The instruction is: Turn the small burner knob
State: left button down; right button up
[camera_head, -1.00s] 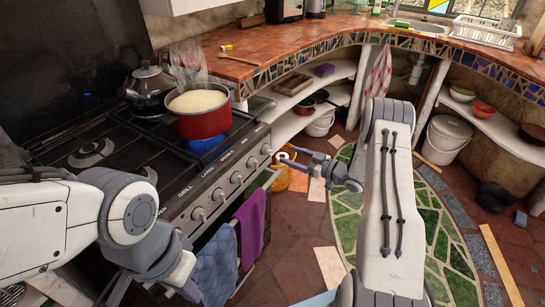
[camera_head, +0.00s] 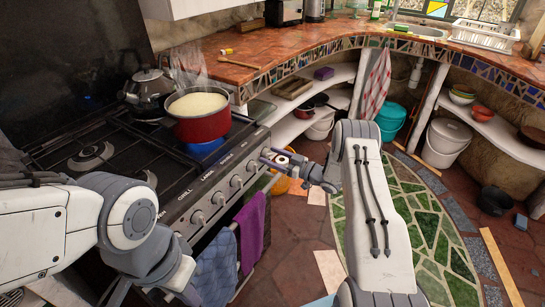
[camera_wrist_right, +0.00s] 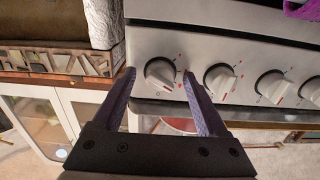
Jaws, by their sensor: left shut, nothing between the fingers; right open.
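A row of white round knobs runs along the stove's front panel (camera_head: 208,193). Labels are printed above them; "GRILL" reads clearly, the farther ones are too small to read surely. My right gripper (camera_head: 268,157) is open in front of the far end of the row. In the right wrist view, the end knob (camera_wrist_right: 160,73) lies between the open fingertips of my right gripper (camera_wrist_right: 159,72), with no clear contact. The neighbouring knob (camera_wrist_right: 219,80) is just right of the right finger. My left gripper is out of the head view; only its arm shows over the stove's near side.
A red pot (camera_head: 200,115) with pale contents and a kettle (camera_head: 148,92) stand on the stove. A blue cloth (camera_head: 215,267) and a purple towel (camera_head: 251,230) hang at its front. The mosaic counter (camera_head: 290,48) adjoins the stove's far end.

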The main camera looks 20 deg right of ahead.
grip_shut()
dwell(0.3)
jog(key=n+b, duration=0.2)
jog(key=n, duration=0.1)
jog(key=shift+f+n+b, duration=0.15)
jog(key=shift+n+b, duration=0.15)
jog(key=n+b, duration=0.3)
jog(key=n, duration=0.1)
jog(key=shift+n, duration=0.3)
jog(key=n+b, duration=0.4)
jog(key=shift+d, duration=0.1)
jog(key=shift+r+n+b, duration=0.2)
jog(key=shift+n+b, duration=1.4)
jog(key=shift+n, duration=0.3)
